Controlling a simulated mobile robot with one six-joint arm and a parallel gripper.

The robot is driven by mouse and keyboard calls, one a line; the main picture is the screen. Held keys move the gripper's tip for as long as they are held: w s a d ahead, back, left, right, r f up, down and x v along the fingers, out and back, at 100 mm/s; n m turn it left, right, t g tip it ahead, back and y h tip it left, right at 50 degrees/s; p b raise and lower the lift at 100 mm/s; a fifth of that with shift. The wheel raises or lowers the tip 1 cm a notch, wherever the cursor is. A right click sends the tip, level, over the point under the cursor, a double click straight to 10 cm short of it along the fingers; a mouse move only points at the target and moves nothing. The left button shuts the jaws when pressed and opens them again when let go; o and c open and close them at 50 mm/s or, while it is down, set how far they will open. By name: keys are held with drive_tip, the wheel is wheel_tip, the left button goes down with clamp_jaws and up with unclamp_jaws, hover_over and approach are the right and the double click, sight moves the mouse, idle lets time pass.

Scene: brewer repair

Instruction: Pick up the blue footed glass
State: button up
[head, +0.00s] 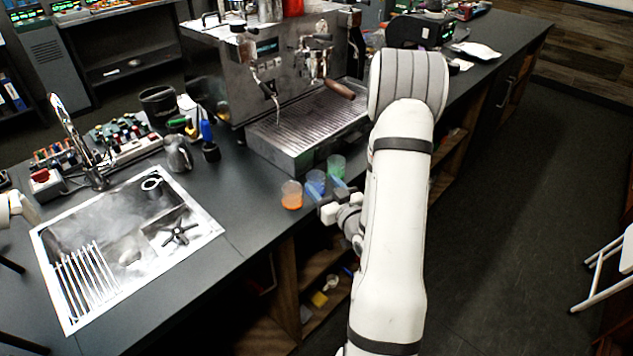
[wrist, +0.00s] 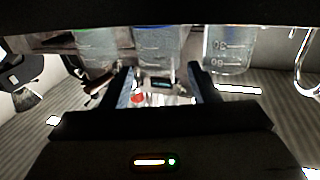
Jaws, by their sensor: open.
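The blue footed glass (head: 316,183) stands on the dark counter between an orange glass (head: 291,195) and a green glass (head: 336,167). My gripper (head: 327,192) is open and empty at the counter's front edge, close in front of the blue glass. In the wrist view the blue glass (wrist: 157,42) shows at the top, in line with the gap between my fingers (wrist: 164,82). I cannot tell whether the fingertips reach around it. The glass's foot is not clear in either view.
The green glass (wrist: 97,42) and a clear-looking glass (wrist: 228,52) flank the blue one closely in the wrist view. The espresso machine (head: 270,60) with its drip tray (head: 310,125) stands behind. A sink (head: 130,240) lies to the left.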

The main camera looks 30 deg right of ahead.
sight(312, 173)
drive_tip(key=w+p, duration=0.1)
drive_tip(key=w, duration=0.3)
drive_tip(key=w+p, duration=0.1)
drive_tip(key=w, duration=0.1)
drive_tip(key=shift+w+a+f+p, duration=0.25)
drive_tip(key=shift+w+f+p, duration=0.05)
drive_tip(key=shift+w+f, duration=0.05)
drive_tip(key=shift+c, duration=0.5)
drive_tip(key=c, duration=0.7)
drive_tip(key=shift+o, duration=0.2)
drive_tip(key=shift+r, duration=0.1)
